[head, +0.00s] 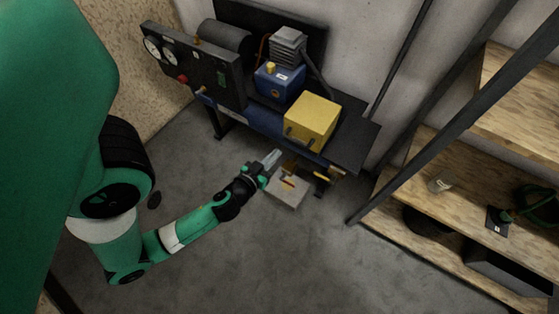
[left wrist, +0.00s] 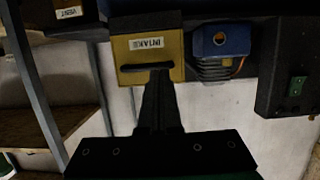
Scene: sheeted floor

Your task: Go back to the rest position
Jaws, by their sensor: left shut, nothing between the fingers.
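My left gripper (head: 272,159) is at the end of the green arm that comes in from the left in the head view. It is in front of the bench, near its lower front edge. In the left wrist view the fingers (left wrist: 158,75) are together, with nothing between them. The yellow box (head: 311,122) sits on the bench in the head view. My right gripper is not in view.
The dark bench (head: 345,150) holds a blue unit (head: 279,84) and a gauge panel (head: 192,67). A grey box (head: 288,191) lies below it, close to my gripper. Wooden shelves (head: 420,160) with dark posts stand at the right. The grey floor (head: 300,265) in front is clear.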

